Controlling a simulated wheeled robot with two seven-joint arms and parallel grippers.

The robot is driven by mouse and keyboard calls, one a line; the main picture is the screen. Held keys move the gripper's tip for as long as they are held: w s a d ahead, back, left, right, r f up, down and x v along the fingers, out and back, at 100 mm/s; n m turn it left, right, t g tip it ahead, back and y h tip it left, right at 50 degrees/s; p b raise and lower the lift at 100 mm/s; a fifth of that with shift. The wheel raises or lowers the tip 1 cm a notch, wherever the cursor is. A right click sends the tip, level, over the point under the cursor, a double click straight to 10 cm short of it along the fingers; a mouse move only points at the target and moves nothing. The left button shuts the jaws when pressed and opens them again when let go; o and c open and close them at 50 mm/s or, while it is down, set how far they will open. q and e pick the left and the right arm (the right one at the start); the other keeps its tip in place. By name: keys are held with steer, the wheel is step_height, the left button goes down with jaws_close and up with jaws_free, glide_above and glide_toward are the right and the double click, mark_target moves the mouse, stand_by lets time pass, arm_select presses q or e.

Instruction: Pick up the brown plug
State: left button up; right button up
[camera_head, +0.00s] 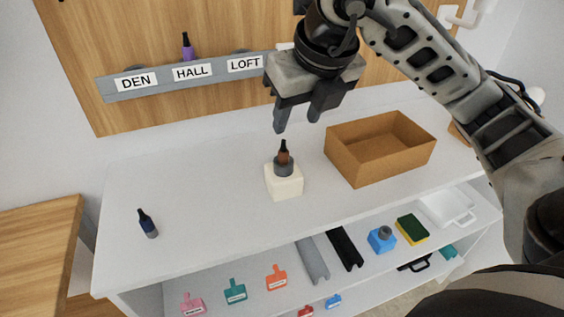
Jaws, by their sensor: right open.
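The brown plug (284,156) stands upright in a grey ring on a cream block (284,184) in the middle of the white table. It has a black tapered tip and a brown body. My right gripper (296,122) hangs just above it with its two fingers pointing down. The gripper is open and empty, and its fingertips are apart from the plug's tip. My left gripper is not in this view.
An open brown box (366,164) stands right of the block. A purple plug (187,47) stands in the wall rack (215,89) labelled DEN, HALL, LOFT. Coloured tags and a sponge (411,229) sit on the lower shelf.

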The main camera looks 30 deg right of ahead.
glide_above(285, 149)
steer(key=s, duration=0.2)
step_height(285, 149, down, 4)
steer(key=shift+f, duration=0.1)
steer(key=shift+x, duration=2.65)
steer(key=shift+a, duration=0.1)
jaws_close()
